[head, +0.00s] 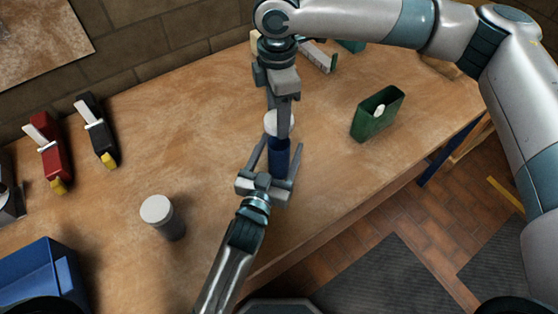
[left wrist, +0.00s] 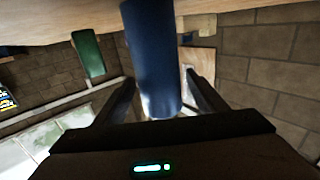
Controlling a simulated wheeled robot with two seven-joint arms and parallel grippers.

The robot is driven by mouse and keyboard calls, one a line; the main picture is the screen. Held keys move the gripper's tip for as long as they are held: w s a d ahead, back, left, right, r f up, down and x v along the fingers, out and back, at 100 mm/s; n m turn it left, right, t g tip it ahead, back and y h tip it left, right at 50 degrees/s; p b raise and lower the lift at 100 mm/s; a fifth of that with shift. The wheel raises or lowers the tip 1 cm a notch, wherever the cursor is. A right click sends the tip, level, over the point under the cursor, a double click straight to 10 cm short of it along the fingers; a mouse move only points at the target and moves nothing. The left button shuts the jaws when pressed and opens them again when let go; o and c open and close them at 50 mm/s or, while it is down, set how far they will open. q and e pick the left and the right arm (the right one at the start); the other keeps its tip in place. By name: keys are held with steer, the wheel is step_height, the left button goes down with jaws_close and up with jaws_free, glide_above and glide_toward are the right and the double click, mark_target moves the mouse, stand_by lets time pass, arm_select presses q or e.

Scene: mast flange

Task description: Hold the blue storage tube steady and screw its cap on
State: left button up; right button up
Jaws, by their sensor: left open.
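The blue storage tube (head: 279,158) stands upright on the table near the middle of the head view. My left gripper (head: 281,144) is open, with one finger on each side of the tube. In the left wrist view the blue tube (left wrist: 153,50) is between the two spread fingers, with gaps showing at both sides. A white cap (head: 271,123) is at the top of the tube; whether it is seated cannot be seen. My right gripper (head: 283,117) points down from above at the cap, and a finger hides part of it. Its jaw opening is not clear.
A grey container with a white lid (head: 158,211) stands left of my left arm. A green open box (head: 377,113) stands to the right, a blue bin (head: 42,279) at lower left. Red (head: 49,155) and black (head: 98,135) tools lie by the wall. Table between is clear.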

arm_select(q)
steer(key=c, duration=1.6)
arm_select(e)
steer(key=shift+f, duration=2.5)
steer(key=shift+f, duration=0.9)
arm_select(q)
jaws_close()
arm_select(e)
steer(key=shift+f, duration=0.55)
